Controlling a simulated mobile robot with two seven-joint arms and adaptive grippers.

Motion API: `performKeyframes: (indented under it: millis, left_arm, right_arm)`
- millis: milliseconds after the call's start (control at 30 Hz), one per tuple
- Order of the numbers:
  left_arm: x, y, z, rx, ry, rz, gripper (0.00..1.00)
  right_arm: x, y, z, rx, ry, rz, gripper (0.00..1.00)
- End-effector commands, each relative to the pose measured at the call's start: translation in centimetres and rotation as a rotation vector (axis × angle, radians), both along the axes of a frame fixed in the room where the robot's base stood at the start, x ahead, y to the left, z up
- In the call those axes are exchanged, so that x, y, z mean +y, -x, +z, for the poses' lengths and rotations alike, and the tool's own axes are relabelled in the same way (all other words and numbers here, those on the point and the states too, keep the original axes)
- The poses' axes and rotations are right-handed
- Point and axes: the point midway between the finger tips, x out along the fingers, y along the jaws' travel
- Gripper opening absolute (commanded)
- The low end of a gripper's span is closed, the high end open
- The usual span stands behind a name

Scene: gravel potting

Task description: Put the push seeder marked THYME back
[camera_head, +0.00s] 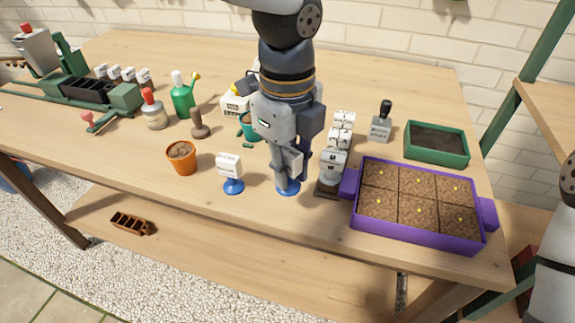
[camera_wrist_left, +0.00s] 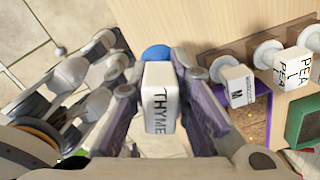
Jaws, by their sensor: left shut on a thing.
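My left gripper (camera_head: 289,166) is shut on the white push seeder marked THYME. In the left wrist view the seeder's lettered block (camera_wrist_left: 160,98) sits between the fingers of the left gripper (camera_wrist_left: 157,85), with a round blue end beyond it. In the head view the gripper hides most of the seeder; its blue end (camera_head: 288,188) shows below the fingers. I cannot tell whether it touches the table. A dark wooden rack (camera_head: 327,189) with several white seeders (camera_head: 333,160) stands just right of the gripper. The right gripper is not in view.
A purple tray (camera_head: 418,235) of soil cells is right of the rack. Another white seeder on a blue base (camera_head: 230,170) and a terracotta pot (camera_head: 181,158) stand to the left. A green planter (camera_head: 437,158) and a grey stamp (camera_head: 380,129) are behind the tray.

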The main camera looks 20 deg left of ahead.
Motion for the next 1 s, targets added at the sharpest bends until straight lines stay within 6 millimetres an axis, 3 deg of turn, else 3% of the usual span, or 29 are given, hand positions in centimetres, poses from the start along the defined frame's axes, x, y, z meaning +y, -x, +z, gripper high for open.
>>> performKeyframes:
  millis: [233, 367, 767, 800, 867, 1000]
  left_arm:
    - [1.6, -2.1, -4.1, 0.011, 0.000, 0.001, 0.00]
    - [1.5, -2.0, -6.0, 0.005, 0.000, -0.001, 0.00]
    - [1.5, -2.0, -6.5, 0.002, 0.002, 0.000, 0.00]
    - [1.5, -2.0, -6.5, 0.002, 0.002, 0.000, 0.23]
    - [1.5, -2.0, -6.5, 0.002, 0.002, 0.000, 0.37]
    - [1.5, -2.0, -6.5, 0.002, 0.002, 0.000, 0.37]
  right_arm:
    - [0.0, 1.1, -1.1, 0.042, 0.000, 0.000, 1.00]
    - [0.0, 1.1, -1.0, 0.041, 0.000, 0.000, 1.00]
    - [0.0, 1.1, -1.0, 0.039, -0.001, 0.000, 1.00]
    - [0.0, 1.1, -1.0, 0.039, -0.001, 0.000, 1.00]
    - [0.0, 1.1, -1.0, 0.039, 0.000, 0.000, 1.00]
    - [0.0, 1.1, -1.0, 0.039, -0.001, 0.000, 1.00]
